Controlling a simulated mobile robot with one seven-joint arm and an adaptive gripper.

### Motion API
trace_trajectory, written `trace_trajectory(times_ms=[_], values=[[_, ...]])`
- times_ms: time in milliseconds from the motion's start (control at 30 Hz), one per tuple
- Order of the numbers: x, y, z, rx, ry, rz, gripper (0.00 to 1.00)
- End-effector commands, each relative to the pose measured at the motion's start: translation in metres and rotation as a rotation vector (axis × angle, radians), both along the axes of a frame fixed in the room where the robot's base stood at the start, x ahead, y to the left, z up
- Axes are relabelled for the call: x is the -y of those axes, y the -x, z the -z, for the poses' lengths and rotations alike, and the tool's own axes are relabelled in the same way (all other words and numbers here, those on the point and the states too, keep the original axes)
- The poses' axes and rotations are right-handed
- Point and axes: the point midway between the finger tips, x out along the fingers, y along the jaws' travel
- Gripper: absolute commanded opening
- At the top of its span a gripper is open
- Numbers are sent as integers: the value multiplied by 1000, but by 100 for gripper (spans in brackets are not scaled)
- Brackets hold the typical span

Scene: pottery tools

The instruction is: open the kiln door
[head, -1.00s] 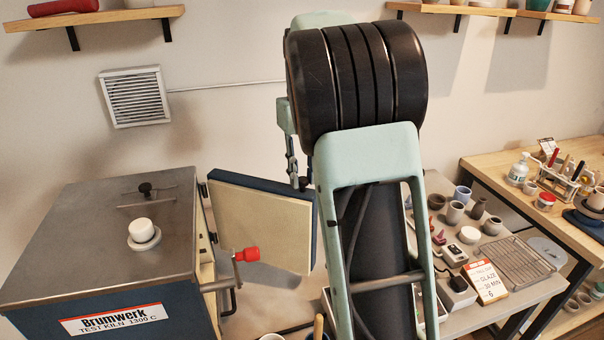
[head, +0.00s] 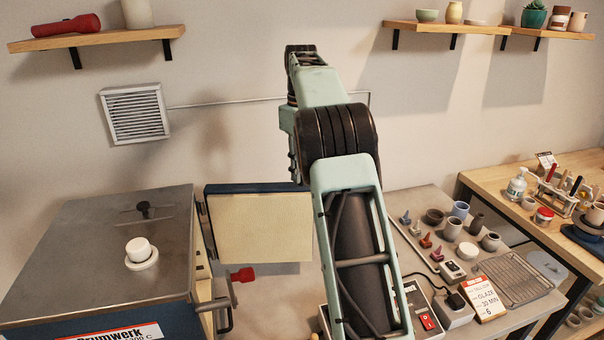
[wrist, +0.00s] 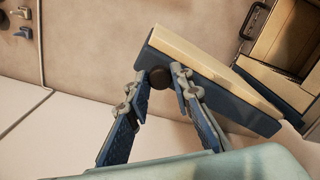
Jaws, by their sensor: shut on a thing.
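The kiln (head: 95,235) stands at the left in the head view, a dark blue box with a grey metal top. Its door (head: 262,230) stands wide open, swung out from the kiln's right side with its pale inner face towards the camera. In the wrist view the door (wrist: 215,85) is a pale slab with a blue outer side. My gripper (wrist: 160,80) is shut on a dark round knob (wrist: 159,77) at the door's blue side. In the head view my arm hides the door's far end, and I cannot see my gripper there.
A red-handled lever (head: 243,274) sticks out beside the kiln's right side. A white plug (head: 140,251) stands on the kiln top. Several pots, a wire rack (head: 515,277) and a glaze card (head: 482,299) fill the table at right. The wall is behind the door.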

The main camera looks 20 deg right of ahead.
Motion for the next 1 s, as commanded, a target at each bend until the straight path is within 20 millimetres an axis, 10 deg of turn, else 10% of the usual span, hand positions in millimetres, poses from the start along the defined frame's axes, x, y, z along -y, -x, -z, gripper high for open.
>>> trace_trajectory(times_ms=[800,833,1000], values=[[2,-13,0,0,0,-51,0],[2,-13,0,0,0,-51,23],[2,-13,0,0,0,-51,39]])
